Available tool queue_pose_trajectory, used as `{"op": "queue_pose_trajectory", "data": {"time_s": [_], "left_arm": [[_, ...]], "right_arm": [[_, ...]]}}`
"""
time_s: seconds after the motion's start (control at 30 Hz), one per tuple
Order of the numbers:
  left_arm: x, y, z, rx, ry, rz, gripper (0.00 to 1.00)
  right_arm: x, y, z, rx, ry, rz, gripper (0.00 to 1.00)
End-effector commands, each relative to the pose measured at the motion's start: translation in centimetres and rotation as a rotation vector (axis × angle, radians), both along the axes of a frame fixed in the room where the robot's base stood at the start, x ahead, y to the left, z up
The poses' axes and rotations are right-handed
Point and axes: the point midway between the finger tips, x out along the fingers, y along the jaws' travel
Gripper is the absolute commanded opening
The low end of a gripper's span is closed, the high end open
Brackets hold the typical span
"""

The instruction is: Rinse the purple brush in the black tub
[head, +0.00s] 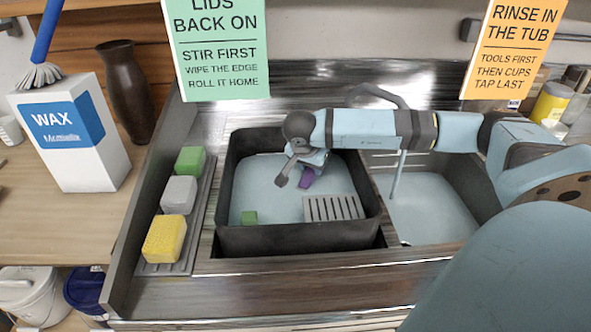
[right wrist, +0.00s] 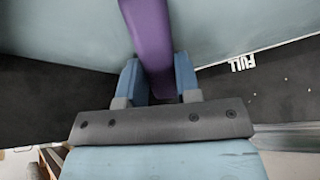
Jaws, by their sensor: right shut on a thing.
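The black tub (head: 300,238) stands in the left part of the sink and holds pale blue water. The purple brush (head: 307,178) shows as a short purple piece below my right gripper (head: 297,168), over the tub's water. In the right wrist view, my right gripper (right wrist: 158,85) is shut on the purple brush (right wrist: 146,32), with a blue finger on each side of it. The brush's far end is out of that view, and I cannot tell whether it touches the water. My left gripper is not in view.
A grey slotted rack (head: 333,208) and a green block (head: 249,217) are inside the tub. Green, grey and yellow sponges (head: 164,238) lie on a strip left of it. A wax box (head: 72,135) and dark vase (head: 127,90) stand further left. The right basin (head: 432,205) holds water.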

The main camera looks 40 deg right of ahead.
Motion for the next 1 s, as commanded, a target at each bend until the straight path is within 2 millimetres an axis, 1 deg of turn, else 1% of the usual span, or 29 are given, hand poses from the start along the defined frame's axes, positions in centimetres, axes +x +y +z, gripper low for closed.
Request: {"op": "queue_pose_trajectory", "data": {"time_s": [0.07,0.13,0.53,0.7,0.8,0.87,1.0], "left_arm": [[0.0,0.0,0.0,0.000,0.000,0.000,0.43],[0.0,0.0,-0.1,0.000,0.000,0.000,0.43],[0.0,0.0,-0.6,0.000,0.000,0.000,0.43],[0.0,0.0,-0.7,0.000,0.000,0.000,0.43],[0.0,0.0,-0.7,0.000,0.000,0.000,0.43],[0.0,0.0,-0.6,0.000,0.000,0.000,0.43],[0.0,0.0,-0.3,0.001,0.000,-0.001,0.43]], "right_arm": [[-0.2,-0.1,0.0,0.000,0.000,0.000,0.00],[0.3,0.1,0.0,0.002,-0.002,0.000,0.00],[4.9,1.6,0.0,0.001,-0.002,0.000,0.00],[6.3,1.9,0.0,0.000,-0.001,0.000,0.00],[6.5,2.0,0.0,0.000,-0.001,0.000,0.00],[6.3,1.9,0.1,-0.001,0.000,0.000,0.00],[4.8,1.4,0.1,-0.003,0.002,0.000,0.00]]}}
